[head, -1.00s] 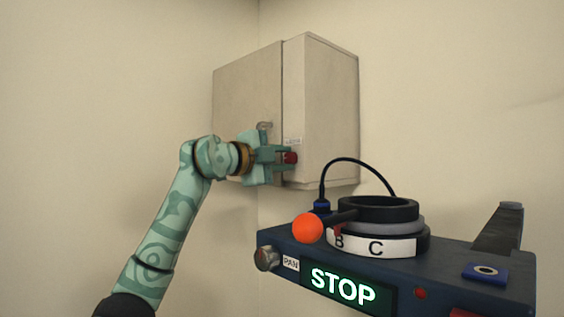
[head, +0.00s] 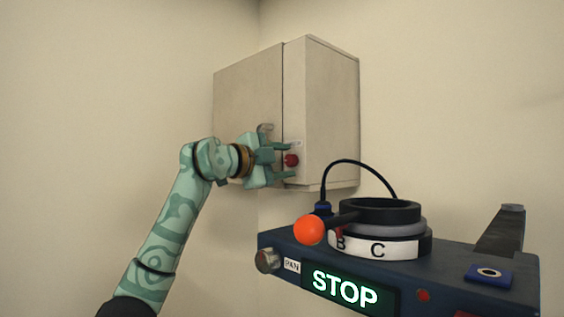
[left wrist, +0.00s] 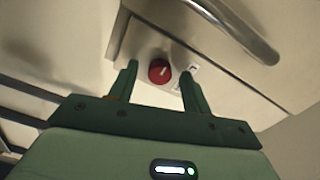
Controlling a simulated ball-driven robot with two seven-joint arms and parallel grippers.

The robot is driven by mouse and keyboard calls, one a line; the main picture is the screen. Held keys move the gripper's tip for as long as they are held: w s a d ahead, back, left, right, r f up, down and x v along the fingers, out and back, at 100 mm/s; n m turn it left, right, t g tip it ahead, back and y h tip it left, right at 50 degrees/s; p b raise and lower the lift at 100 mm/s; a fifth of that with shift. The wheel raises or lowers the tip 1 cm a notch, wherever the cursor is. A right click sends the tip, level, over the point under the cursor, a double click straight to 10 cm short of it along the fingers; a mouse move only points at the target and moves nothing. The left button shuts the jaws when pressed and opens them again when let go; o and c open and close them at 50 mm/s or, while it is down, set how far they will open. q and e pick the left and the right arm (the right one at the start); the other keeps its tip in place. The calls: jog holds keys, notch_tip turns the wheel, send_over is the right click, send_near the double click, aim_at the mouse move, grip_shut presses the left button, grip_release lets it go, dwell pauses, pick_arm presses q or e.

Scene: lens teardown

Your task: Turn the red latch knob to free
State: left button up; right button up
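The red latch knob (head: 291,160) sits on the front of the beige wall cabinet (head: 325,110), low beside the door seam. It also shows in the left wrist view (left wrist: 159,71), with a pale pointer mark slanting up to the right. My left gripper (head: 291,161) is open at the knob, one finger above it and one below in the head view. In the left wrist view the fingers (left wrist: 158,74) stand on either side of the knob with gaps, not touching it. A small label (left wrist: 190,73) is beside the knob. My right gripper is in neither view.
A metal door handle (left wrist: 235,30) is close to the gripper. At the lower right is a dark blue unit (head: 440,268) with a lit STOP panel (head: 345,288), a lettered ring stack (head: 375,246), an orange ball lever (head: 309,230) and a black cable (head: 350,162).

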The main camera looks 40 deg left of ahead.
pick_arm(q)
jog(key=s+a+b, duration=0.1)
jog(key=s+b, duration=0.4)
jog(key=s, duration=1.1)
jog(key=shift+s+a, duration=0.15)
jog(key=shift+a, duration=0.05)
